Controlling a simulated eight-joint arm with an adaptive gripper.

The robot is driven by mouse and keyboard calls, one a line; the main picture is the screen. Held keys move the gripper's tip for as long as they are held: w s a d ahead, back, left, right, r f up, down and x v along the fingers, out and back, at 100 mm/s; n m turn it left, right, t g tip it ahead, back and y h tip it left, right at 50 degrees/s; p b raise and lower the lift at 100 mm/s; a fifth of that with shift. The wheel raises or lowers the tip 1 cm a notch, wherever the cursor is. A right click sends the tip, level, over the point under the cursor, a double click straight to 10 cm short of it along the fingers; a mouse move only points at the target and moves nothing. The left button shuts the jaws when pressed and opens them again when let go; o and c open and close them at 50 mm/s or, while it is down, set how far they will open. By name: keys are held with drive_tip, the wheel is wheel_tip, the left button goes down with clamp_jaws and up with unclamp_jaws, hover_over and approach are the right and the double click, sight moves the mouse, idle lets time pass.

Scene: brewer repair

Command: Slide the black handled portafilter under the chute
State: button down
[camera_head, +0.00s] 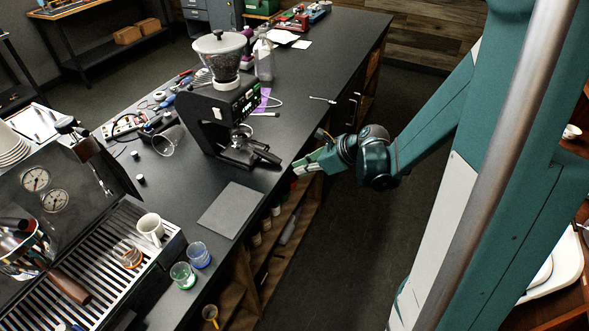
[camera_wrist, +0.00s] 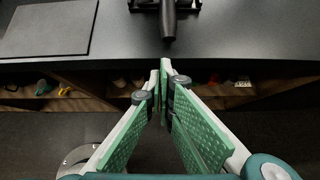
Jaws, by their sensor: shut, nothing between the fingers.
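The coffee grinder (camera_head: 205,115) stands on the dark counter with a bean hopper on top. The black handled portafilter is at its front, with the black handle (camera_head: 266,157) pointing right toward the counter edge. The chute area above the portafilter head is small and partly hidden, so I cannot tell how they line up. In the wrist view the black handle (camera_wrist: 168,25) points down from the top centre. My gripper (camera_head: 300,166) is at the counter's edge, beyond the handle's end and apart from it. In the wrist view its fingertips (camera_wrist: 166,68) meet, empty, below the handle.
A grey mat (camera_head: 230,209) lies left of the handle in the wrist view. The espresso machine (camera_head: 90,225) bears a mug and a brown handled portafilter (camera_head: 70,287). Small glasses (camera_head: 199,255) stand near the front edge. Open shelves (camera_head: 285,225) lie below the counter.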

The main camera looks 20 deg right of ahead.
drive_tip(key=p+v, duration=0.1)
drive_tip(key=v, duration=0.7)
drive_tip(key=shift+s+d+r, duration=0.15)
drive_tip(key=shift+s+r, duration=0.1)
drive_tip(key=shift+r, duration=0.05)
idle(0.4)
drive_tip(key=s+a+r+n+h, duration=0.3)
drive_tip(key=s+r+n, duration=0.3)
drive_tip(key=s+n, duration=0.3)
drive_tip(key=s+a+r+n+h, duration=0.3)
drive_tip(key=s+a+r+n, duration=0.3)
drive_tip(key=n, duration=1.2)
drive_tip(key=s, duration=0.3)
drive_tip(key=shift+r+t, duration=0.3)
drive_tip(key=shift+r, duration=0.05)
